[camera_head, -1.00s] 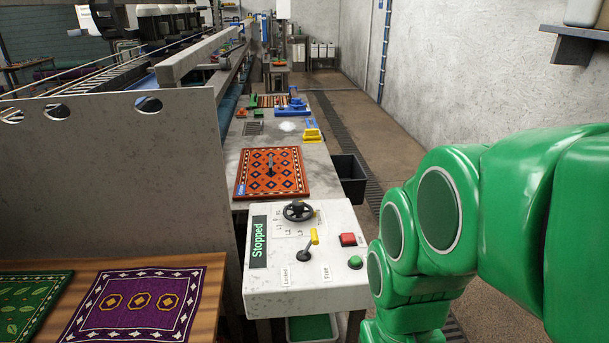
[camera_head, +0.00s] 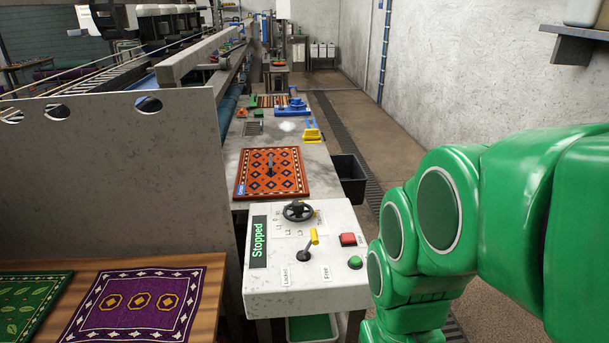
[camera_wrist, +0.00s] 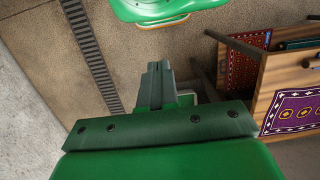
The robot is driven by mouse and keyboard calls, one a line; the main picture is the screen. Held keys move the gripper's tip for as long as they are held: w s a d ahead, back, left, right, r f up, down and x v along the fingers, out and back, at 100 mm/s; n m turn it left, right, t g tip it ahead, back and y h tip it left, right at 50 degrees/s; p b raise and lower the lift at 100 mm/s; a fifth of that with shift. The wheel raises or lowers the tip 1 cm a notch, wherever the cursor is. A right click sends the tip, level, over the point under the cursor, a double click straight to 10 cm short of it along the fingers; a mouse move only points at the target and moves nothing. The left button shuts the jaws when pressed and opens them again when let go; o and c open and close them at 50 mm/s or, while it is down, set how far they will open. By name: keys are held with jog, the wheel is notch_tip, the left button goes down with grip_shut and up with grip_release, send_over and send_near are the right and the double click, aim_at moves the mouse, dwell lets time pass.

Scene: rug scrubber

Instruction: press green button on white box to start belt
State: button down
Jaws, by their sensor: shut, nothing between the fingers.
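The white control box (camera_head: 285,285) stands in the lower middle of the head view. Its green button (camera_head: 355,262) is on the right side of the top, just in front of the red button (camera_head: 348,239). The display (camera_head: 258,242) reads "Stopped". A yellow-tipped lever (camera_head: 314,237) and a black handwheel (camera_head: 298,211) are also on top. My green arm is at the right, close beside the box. My gripper (camera_wrist: 158,70) is shut and empty in the wrist view, over the floor. The head view does not show its fingers, and the wrist view does not show the button.
A wooden table (camera_head: 214,285) with a purple rug (camera_head: 135,303) and a green rug (camera_head: 30,300) is left of the box. Behind the box, an orange rug (camera_head: 271,172) lies on a grey bench. A floor grate (camera_wrist: 92,55) runs along the aisle.

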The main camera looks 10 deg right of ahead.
jog(key=shift+w, duration=0.1)
dwell(0.4)
jog(key=w+a+m+t+y, duration=0.25)
jog(key=w+a+m, duration=0.2)
jog(key=w, duration=0.85)
jog(key=m+t+y, duration=0.4)
jog(key=m+t, duration=0.2)
jog(key=m, duration=0.8)
send_over(359, 261)
notch_tip(359, 261, down, 4)
jog(key=shift+f, duration=0.1)
jog(key=shift+f, duration=0.15)
jog(key=shift+f, duration=4.3)
jog(key=shift+f, duration=0.15)
jog(key=shift+f, duration=0.25)
